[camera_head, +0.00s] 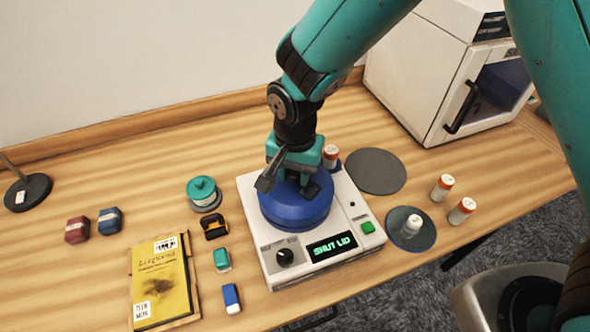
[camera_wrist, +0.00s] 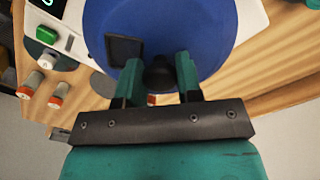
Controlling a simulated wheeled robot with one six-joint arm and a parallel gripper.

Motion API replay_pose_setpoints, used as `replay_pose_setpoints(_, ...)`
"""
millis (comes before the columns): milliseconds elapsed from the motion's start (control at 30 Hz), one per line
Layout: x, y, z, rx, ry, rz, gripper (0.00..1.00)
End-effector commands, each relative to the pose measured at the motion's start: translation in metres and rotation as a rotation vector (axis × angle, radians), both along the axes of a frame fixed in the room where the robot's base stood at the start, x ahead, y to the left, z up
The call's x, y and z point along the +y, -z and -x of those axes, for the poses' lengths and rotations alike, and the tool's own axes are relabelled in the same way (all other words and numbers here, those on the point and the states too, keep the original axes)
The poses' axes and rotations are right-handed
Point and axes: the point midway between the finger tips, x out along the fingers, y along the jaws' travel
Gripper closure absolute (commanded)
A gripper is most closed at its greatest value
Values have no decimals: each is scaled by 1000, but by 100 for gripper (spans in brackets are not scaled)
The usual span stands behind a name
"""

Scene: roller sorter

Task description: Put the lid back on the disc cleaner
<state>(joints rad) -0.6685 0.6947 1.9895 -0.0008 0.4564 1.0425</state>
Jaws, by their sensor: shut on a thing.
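The disc cleaner (camera_head: 322,271) is a white box with a dark knob, a green button and a display reading "SHUT LID". Its round blue lid (camera_head: 295,212) is over the top of the box; whether it is fully seated cannot be told. In the wrist view the lid (camera_wrist: 205,25) fills the upper middle, with a dark knob (camera_wrist: 159,74) on it. My gripper (camera_head: 295,185) is above the lid, its fingers shut on the knob. In the wrist view my gripper (camera_wrist: 160,85) has one finger on each side of the knob.
A dark disc (camera_head: 375,171) lies right of the cleaner, and a bottle stands on another disc (camera_head: 425,238). Orange-capped bottles (camera_head: 461,211) stand nearby. A white oven-like box (camera_head: 420,75) is at the back right. A yellow book (camera_head: 160,280), erasers and a teal tin (camera_head: 203,193) lie left.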

Motion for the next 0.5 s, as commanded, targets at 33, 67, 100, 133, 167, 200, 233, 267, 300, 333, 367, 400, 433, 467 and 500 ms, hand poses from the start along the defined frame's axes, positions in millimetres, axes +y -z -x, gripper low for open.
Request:
replay_pose_setpoints(33, 0, 0, 0, 0, 0, -1, 93)
replay_pose_setpoints(67, 0, 0, 0, 0, 0, -1, 93)
replay_pose_setpoints(100, 0, 0, 0, 0, 0, -1, 93)
replay_pose_setpoints(133, 0, 0, 0, 0, 0, -1, 93)
replay_pose_setpoints(167, 0, 0, 0, 0, 0, -1, 93)
replay_pose_setpoints(200, 0, 0, 0, 0, 0, -1, 93)
replay_pose_setpoints(233, 0, 0, 0, 0, 0, -1, 63)
replay_pose_setpoints(267, 0, 0, 0, 0, 0, -1, 56)
replay_pose_setpoints(300, 0, 0, 0, 0, 0, -1, 47)
replay_pose_setpoints(333, 0, 0, 0, 0, 0, -1, 40)
replay_pose_setpoints(367, 0, 0, 0, 0, 0, -1, 38)
replay_pose_setpoints(400, 0, 0, 0, 0, 0, -1, 38)
replay_pose_setpoints(433, 0, 0, 0, 0, 0, -1, 38)
replay_pose_setpoints(467, 0, 0, 0, 0, 0, -1, 38)
replay_pose_setpoints(500, 0, 0, 0, 0, 0, 0, 38)
